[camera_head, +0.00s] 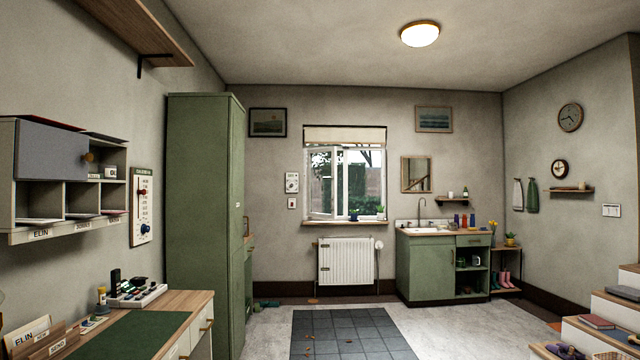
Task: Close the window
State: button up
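The window (357,183) is in the far wall, a little right of the middle of the view. It has a white frame and a cream blind (345,134) rolled down over its top. Its left sash (323,182) appears swung inward at an angle, so the window looks open. A dark blue pot and a small plant stand on the wooden sill (345,223) at the right. My gripper is not in view.
A white radiator (346,262) hangs below the window. A tall green cabinet (205,200) stands left, a green sink unit (443,268) right. A desk (190,305) is at the near left, steps (615,310) at the near right. The tiled mat (345,335) between them lies on open floor.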

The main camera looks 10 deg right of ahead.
aim_at(333, 149)
jog(key=i, duration=5.9)
